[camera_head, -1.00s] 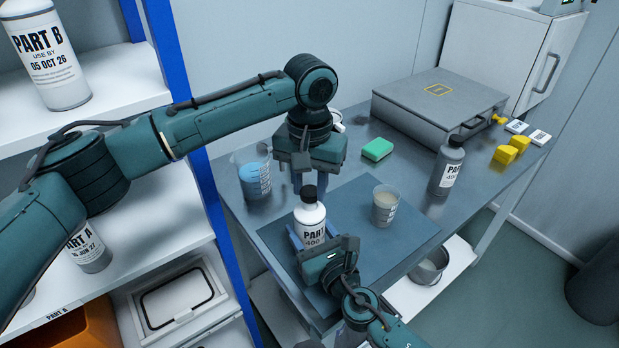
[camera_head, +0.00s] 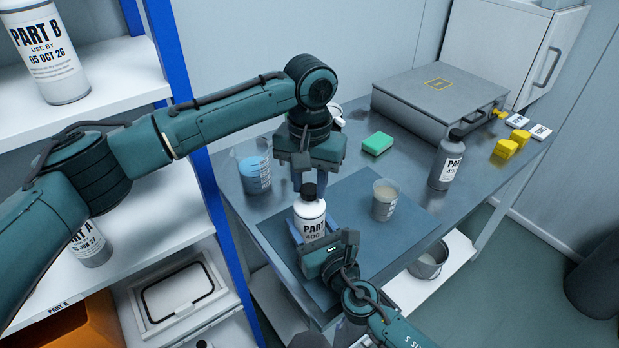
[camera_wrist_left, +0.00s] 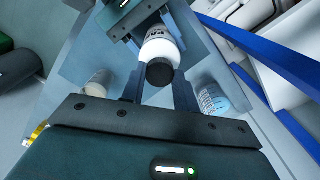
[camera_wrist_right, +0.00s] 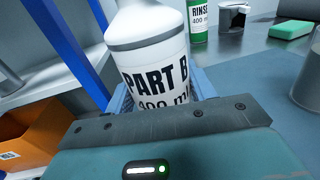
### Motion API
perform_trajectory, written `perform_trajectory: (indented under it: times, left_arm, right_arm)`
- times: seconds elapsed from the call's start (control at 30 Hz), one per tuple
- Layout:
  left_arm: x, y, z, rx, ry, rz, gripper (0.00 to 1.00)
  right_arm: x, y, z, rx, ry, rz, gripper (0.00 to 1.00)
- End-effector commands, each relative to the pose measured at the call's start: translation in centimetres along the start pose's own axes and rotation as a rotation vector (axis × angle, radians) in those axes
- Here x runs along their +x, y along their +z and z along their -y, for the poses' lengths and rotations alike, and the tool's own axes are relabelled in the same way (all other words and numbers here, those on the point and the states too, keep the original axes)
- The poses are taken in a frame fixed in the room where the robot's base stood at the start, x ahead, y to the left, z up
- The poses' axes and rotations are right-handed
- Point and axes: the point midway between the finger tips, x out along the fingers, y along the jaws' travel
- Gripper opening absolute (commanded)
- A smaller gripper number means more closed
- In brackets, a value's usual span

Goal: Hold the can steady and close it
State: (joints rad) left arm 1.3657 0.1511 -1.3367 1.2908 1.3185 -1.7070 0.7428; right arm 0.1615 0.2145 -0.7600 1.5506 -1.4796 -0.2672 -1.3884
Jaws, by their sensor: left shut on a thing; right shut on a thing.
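The can is a white bottle (camera_head: 309,216) labelled PART B with a black cap (camera_head: 308,191); it stands upright on the dark mat (camera_head: 400,226). My left gripper (camera_head: 308,186) points straight down over it, shut on the cap; the left wrist view shows the cap (camera_wrist_left: 159,73) between its fingers. My right gripper (camera_head: 312,232) comes from the front, low down, and is shut on the bottle's body, which fills the middle of the right wrist view (camera_wrist_right: 155,75). Whether the cap is seated fully cannot be told.
A beaker of blue liquid (camera_head: 252,172) stands left, a beaker of pale liquid (camera_head: 384,203) close right. A shelf with a blue post (camera_head: 215,215) borders the left.

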Motion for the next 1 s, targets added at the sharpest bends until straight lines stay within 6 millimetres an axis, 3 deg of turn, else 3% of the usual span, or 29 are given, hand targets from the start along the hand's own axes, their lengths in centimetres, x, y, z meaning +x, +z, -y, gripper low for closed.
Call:
perform_trajectory:
  times: [0.03, 0.07, 0.27, 1.0]
  left_arm:
    - [0.12, 0.0, -0.02, 0.0, 0.001, 0.0, 0.09]
    - [0.07, -0.01, -0.02, 0.001, 0.001, 0.0, 0.09]
    - [0.09, 0.0, -0.06, 0.158, 0.003, 0.0, 0.09]
    - [0.16, -0.07, 0.04, 1.762, -0.003, 0.0, 0.09]
  right_arm:
    - [-0.01, -0.03, 0.0, 0.0, 0.0, -0.001, 0.14]
    - [-0.01, -0.03, 0.0, 0.0, 0.0, -0.001, 0.0]
    - [-0.01, -0.04, 0.0, 0.0, 0.0, -0.001, 0.0]
    - [-0.01, -0.05, 0.0, 0.0, 0.0, -0.001, 0.0]
